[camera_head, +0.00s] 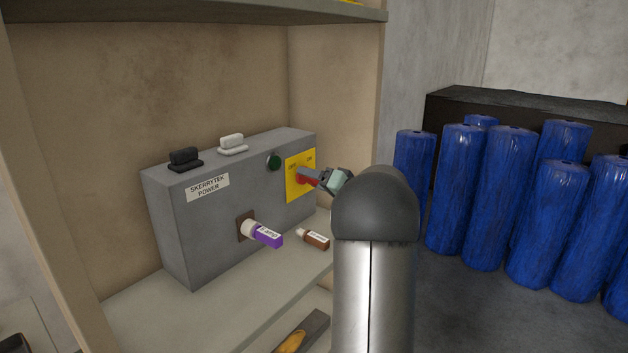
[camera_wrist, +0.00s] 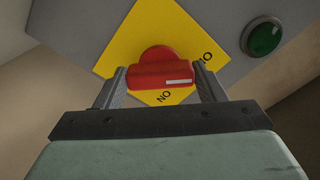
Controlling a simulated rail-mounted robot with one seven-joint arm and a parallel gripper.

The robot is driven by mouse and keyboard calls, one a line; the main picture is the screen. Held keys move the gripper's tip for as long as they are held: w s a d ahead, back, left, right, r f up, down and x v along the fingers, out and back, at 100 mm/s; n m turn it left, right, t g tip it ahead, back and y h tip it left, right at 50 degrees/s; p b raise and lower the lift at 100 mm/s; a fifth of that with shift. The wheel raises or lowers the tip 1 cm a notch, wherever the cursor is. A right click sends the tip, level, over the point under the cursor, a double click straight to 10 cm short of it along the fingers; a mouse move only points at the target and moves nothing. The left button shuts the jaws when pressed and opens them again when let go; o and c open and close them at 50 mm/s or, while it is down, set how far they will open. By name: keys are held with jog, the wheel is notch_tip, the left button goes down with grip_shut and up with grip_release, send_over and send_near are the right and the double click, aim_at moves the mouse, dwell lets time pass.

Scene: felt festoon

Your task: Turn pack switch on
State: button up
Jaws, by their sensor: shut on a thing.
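The pack switch is a red rotary knob (camera_head: 303,176) on a yellow plate (camera_head: 293,188) at the right end of the grey power box (camera_head: 235,205). My gripper (camera_head: 318,180) reaches it from the right and partly hides it. In the wrist view the red knob (camera_wrist: 160,70) lies between the two fingers of my gripper (camera_wrist: 160,88), which are shut on its sides. The knob's bar lies crosswise, nearly level, with a white mark toward its right end. Black lettering shows on the yellow plate (camera_wrist: 120,48), partly covered by the knob.
A green round button (camera_head: 273,162) is left of the plate. A purple-and-white plug (camera_head: 262,233) sticks out of the box front, and a brown piece (camera_head: 314,239) lies on the shelf (camera_head: 215,310). Blue cylinders (camera_head: 505,190) stand to the right. An upper shelf (camera_head: 200,12) is overhead.

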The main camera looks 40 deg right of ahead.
jog(key=shift+f+m+b, duration=0.1)
jog(key=shift+m+b, duration=0.2)
jog(key=shift+b, duration=0.05)
jog(key=shift+r+m+b, duration=0.2)
jog(key=shift+m+b, duration=0.45)
jog(key=shift+m, duration=7.95)
jog(key=o, duration=1)
jog(key=shift+s, duration=0.15)
